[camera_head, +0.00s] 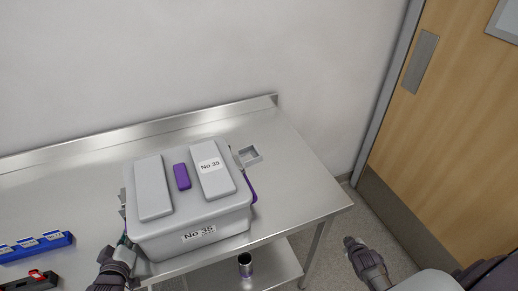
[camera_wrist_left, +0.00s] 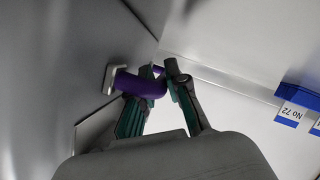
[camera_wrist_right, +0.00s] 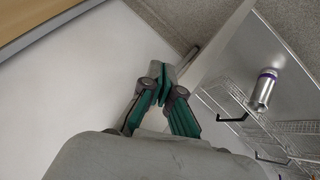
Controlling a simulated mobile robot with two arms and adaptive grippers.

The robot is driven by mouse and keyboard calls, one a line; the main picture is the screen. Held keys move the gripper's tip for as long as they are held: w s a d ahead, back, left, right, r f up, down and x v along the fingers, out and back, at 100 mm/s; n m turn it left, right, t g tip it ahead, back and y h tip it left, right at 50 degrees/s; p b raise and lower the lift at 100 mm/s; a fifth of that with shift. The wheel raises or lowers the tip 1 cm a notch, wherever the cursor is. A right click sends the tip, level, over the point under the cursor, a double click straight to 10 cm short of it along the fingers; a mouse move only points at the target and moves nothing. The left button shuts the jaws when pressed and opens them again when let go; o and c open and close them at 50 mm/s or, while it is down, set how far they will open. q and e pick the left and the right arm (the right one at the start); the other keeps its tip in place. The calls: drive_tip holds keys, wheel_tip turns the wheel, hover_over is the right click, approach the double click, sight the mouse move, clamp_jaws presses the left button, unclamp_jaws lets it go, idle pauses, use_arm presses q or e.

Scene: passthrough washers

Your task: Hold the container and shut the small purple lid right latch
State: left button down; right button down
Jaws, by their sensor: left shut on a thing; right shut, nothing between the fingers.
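A grey container (camera_head: 190,235) labelled No 35 stands on the steel table. Its grey lid has two raised panels and a small purple piece (camera_head: 182,177) in the middle. A grey frame-like latch (camera_head: 249,155) sticks out at the lid's right side, swung outward. A purple handle (camera_head: 251,188) hangs on the container's right side. My left gripper (camera_head: 124,243) is at the container's left side, shut on the left purple handle (camera_wrist_left: 142,85) in the left wrist view. My right gripper (camera_head: 351,242) is shut and empty, right of the table and apart from the container; it also shows in the right wrist view (camera_wrist_right: 163,86).
A blue rack (camera_head: 36,246) and a red-and-black item (camera_head: 32,281) lie at the table's left. A silver can (camera_head: 245,264) stands on the lower shelf. Wire baskets (camera_wrist_right: 240,110) show in the right wrist view. A wooden door (camera_head: 455,110) is at right.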

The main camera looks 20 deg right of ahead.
drive_tip(key=w+d+r+t+h, duration=0.1)
drive_tip(key=w+d+r+t, duration=0.3)
drive_tip(key=r, duration=0.6)
drive_tip(key=w+d+r+g+h, duration=0.1)
drive_tip(key=w+d+r, duration=0.3)
drive_tip(key=r, duration=0.5)
drive_tip(key=w+a+r+t+y, duration=0.1)
drive_tip(key=w+a+r, duration=0.3)
drive_tip(key=a, duration=0.5)
drive_tip(key=w+a+r+t+y, duration=0.1)
drive_tip(key=w+a+r, duration=0.1)
drive_tip(key=a+r, duration=0.55)
drive_tip(key=s+a+r+m+t+y, duration=0.1)
drive_tip(key=a+r+y, duration=0.1)
drive_tip(key=a+r, duration=0.55)
drive_tip(key=s+a+r+t+y, duration=0.15)
drive_tip(key=a+r, duration=0.35)
drive_tip(key=a, duration=0.6)
hover_over(259, 155)
drive_tip(key=f, duration=0.2)
drive_tip(key=shift+a+f+y, duration=0.25)
drive_tip(key=shift+f+y, duration=0.05)
drive_tip(key=shift+y, duration=0.05)
drive_tip(key=f, duration=0.2)
drive_tip(key=shift+d+f, duration=0.2)
drive_tip(key=shift+f, duration=0.15)
drive_tip(key=shift+d+f, duration=0.1)
drive_tip(key=shift+f, duration=0.55)
